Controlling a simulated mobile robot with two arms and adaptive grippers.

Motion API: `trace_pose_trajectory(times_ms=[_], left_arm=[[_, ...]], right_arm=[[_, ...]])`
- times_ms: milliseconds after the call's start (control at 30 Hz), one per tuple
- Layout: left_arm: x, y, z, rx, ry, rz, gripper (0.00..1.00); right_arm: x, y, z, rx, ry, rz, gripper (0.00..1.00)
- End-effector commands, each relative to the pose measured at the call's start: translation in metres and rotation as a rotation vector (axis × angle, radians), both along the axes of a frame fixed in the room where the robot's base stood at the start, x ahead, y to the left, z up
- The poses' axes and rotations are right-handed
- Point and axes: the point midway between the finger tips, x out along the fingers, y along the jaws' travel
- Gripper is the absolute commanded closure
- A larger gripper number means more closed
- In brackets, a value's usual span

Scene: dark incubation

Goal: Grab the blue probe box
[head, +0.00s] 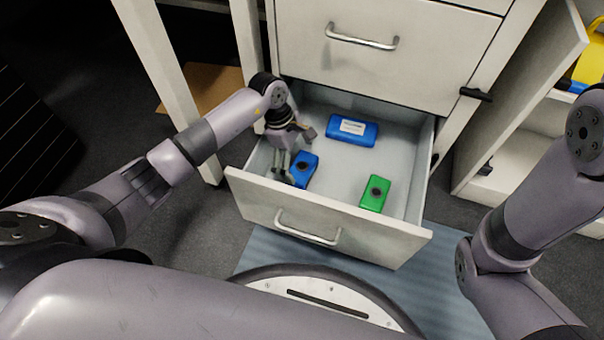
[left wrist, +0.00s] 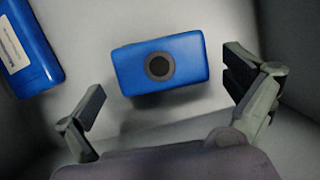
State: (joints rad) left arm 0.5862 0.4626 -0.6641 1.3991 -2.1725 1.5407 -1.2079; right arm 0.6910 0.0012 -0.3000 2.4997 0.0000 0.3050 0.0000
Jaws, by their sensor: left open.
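A small blue box (head: 304,169) with a black round spot lies in the open drawer (head: 330,226), near its front left. It also shows in the left wrist view (left wrist: 187,63), lying beyond and between the spread fingers, with gaps on both sides. A larger blue box (head: 352,130) with a white label lies further back in the drawer, and part of it shows at upper left in the left wrist view (left wrist: 27,55). My left gripper (head: 296,152) is open and empty, above the small blue box, partly covering it in the head view. My right gripper is out of view.
A green box (head: 375,193) with a black round spot lies at the front right of the drawer. The drawer walls stand close around my left gripper. A closed drawer with a handle (head: 362,38) is above. An open cabinet door (head: 522,92) stands at right.

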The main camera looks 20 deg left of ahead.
Motion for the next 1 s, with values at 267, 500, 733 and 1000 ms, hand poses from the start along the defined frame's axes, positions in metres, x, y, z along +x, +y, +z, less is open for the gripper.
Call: trace_pose_trajectory(times_ms=[267, 500, 733, 1000], left_arm=[[-0.002, -0.008, -0.025, -0.001, 0.001, 0.0, 0.0], [-0.001, -0.007, -0.024, 0.0, 0.001, 0.0, 0.01], [-0.001, -0.007, -0.024, 0.0, 0.0, 0.0, 0.17], [-0.002, -0.007, -0.024, 0.0, 0.001, 0.0, 0.35]], right_arm=[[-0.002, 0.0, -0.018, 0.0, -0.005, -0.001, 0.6], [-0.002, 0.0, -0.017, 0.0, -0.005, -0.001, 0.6], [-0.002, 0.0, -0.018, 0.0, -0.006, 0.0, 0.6], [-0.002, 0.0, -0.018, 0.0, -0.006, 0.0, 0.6]])
